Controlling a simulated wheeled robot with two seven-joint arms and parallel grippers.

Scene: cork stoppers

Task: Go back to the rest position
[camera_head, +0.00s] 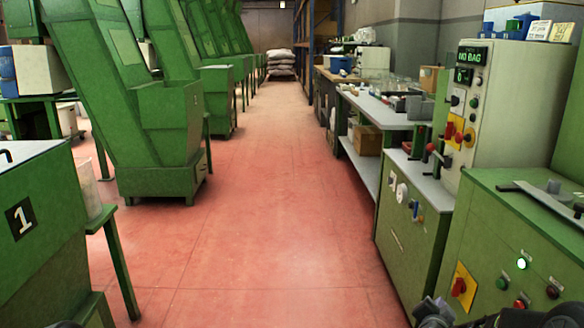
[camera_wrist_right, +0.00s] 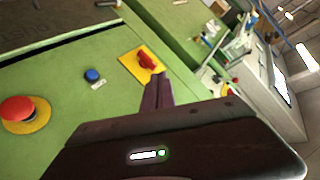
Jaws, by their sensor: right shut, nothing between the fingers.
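My right gripper (camera_wrist_right: 158,78) shows in the right wrist view with its dark fingers together and nothing between them. Its fingertips appear in front of a green machine panel, just below a red switch (camera_wrist_right: 147,60) on a yellow plate in the picture; I cannot tell the gap to it. In the head view, dark parts of my right arm and gripper (camera_head: 436,312) show at the bottom edge, in front of the green cabinets at the right. My left gripper cannot be made out in the head view.
A green control cabinet (camera_head: 520,235) with a red knob on a yellow plate (camera_head: 462,286) stands close at right. A panel reading "NO BAG" (camera_head: 472,56) stands behind it. A green machine marked 1 (camera_head: 40,235) is at left. The red floor aisle (camera_head: 265,200) between is clear.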

